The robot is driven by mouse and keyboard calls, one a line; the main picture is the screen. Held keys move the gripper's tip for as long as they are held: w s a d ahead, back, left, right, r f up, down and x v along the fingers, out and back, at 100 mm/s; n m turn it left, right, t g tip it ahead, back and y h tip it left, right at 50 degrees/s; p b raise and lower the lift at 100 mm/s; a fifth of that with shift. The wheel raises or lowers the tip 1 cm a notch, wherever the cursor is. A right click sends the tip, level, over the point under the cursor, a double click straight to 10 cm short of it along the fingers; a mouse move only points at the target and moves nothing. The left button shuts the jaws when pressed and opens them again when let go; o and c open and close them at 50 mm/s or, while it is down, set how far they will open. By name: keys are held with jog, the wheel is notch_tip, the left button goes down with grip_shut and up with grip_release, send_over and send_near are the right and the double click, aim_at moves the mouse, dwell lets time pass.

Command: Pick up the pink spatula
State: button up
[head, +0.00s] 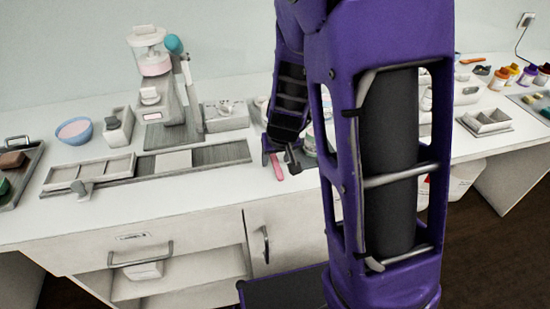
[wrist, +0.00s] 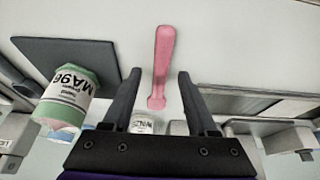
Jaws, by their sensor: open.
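The pink spatula (wrist: 163,62) lies flat on the white counter in the wrist view, its long axis running away from my gripper. In the head view, a pink strip of the spatula (head: 277,167) shows just below my gripper (head: 281,160). In the wrist view my gripper (wrist: 160,88) is open. Its two dark fingers stand apart on either side of the spatula's near end, with nothing held between them. I cannot tell how high the fingers are above the counter.
In the wrist view, a green-and-white labelled jar (wrist: 67,98) stands left of the fingers, near a dark flat plate (wrist: 70,52). A smaller labelled container (wrist: 143,122) shows between the fingers. In the head view, a long grey rail (head: 215,154) lies left of my gripper.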

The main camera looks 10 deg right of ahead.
jog(key=shift+c, duration=0.3)
grip_shut()
